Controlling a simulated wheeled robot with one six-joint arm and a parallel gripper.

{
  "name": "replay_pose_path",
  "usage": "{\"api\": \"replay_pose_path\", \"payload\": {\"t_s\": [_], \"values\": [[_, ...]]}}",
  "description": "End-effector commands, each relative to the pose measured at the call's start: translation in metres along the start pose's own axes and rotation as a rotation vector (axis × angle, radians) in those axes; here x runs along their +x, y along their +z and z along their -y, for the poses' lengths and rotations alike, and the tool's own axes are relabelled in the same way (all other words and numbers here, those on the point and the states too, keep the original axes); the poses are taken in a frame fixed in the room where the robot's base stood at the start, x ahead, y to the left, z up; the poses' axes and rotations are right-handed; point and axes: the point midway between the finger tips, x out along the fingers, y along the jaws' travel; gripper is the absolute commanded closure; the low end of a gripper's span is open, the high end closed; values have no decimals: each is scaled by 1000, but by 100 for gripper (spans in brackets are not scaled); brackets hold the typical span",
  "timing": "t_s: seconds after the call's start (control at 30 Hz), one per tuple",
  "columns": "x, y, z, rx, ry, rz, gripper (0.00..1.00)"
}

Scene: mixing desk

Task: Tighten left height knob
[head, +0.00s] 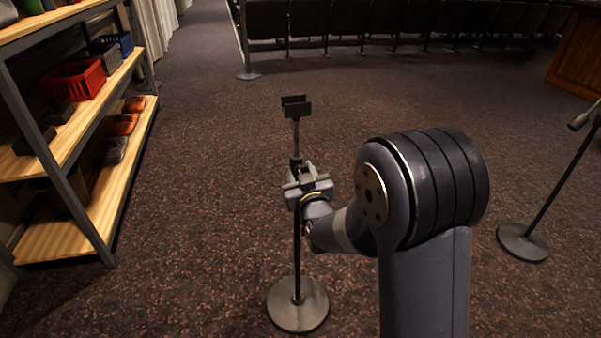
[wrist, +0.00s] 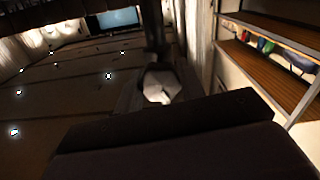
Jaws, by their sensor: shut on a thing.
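The left stand (head: 298,318) is upright on the carpet, with a round grey base, a thin dark pole and a small dark cradle (head: 296,110) on top. My gripper (head: 305,178) is at the stand's mid-height collar, below the cradle, and is shut on the height knob there. The jaws hide the knob in the head view. In the wrist view a pale, rounded piece (wrist: 160,82) shows just beyond the dark finger (wrist: 170,125); it may be part of the knob or collar. The knob's tightness cannot be seen.
A wooden shelf (head: 62,232) with a red basket (head: 73,82) and several other items stands at the left. A second stand (head: 523,243) is at the right. Rows of seats (head: 400,20) line the back. The carpet around the left stand is clear.

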Motion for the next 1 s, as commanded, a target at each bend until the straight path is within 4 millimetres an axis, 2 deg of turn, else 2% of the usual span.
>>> {"api": "replay_pose_path", "payload": {"t_s": [0.43,0.87,0.9,1.0], "values": [[1,3,0,344,0,-3,86],[0,0,0,394,0,0,86],[0,0,0,394,0,0,60],[0,0,0,393,0,0,52]]}}
